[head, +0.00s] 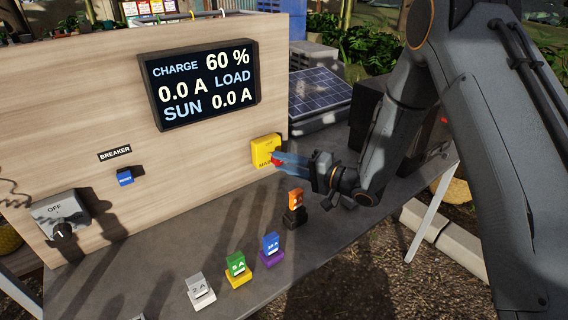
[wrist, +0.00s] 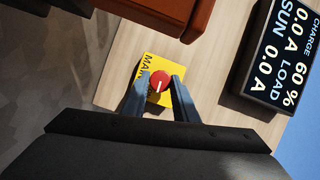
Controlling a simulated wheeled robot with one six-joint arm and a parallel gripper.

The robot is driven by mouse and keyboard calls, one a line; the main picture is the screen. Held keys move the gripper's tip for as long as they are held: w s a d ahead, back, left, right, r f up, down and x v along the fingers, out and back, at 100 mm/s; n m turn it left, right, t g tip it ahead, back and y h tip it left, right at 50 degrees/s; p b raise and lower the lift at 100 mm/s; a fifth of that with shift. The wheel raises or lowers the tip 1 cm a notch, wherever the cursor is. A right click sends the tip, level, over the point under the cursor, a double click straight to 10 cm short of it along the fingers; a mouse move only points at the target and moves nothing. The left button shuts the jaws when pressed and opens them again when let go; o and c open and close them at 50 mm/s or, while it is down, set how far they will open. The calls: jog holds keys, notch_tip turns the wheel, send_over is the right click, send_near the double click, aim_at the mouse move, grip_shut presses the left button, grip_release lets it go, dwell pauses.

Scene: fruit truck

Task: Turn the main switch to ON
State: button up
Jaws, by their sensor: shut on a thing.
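The main switch is a red round knob (wrist: 160,81) with a white line on a yellow plate (wrist: 150,64), fixed to the wooden panel. In the head view the yellow plate (head: 265,150) is at the panel's lower right, and the red knob (head: 277,158) is partly hidden by my fingers. My gripper (head: 284,160) reaches it from the right. In the wrist view the two blue-grey fingers (wrist: 161,84) stand on either side of the knob, shut on it. The plate's lettering is partly covered, and I cannot read an ON or OFF mark.
A display (head: 205,84) reads CHARGE 60 %, LOAD 0.0 A, SUN 0.0 A. A solar panel (head: 318,90) lies behind.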

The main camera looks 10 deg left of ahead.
jog(key=shift+m, duration=0.4)
jog(key=o, duration=1.1)
jog(key=shift+c, duration=0.2)
jog(key=shift+d, duration=0.1)
jog(key=b+v, duration=0.2)
jog(key=v, duration=0.5)
jog(key=shift+d, duration=0.3)
jog(key=shift+s+f, duration=0.1)
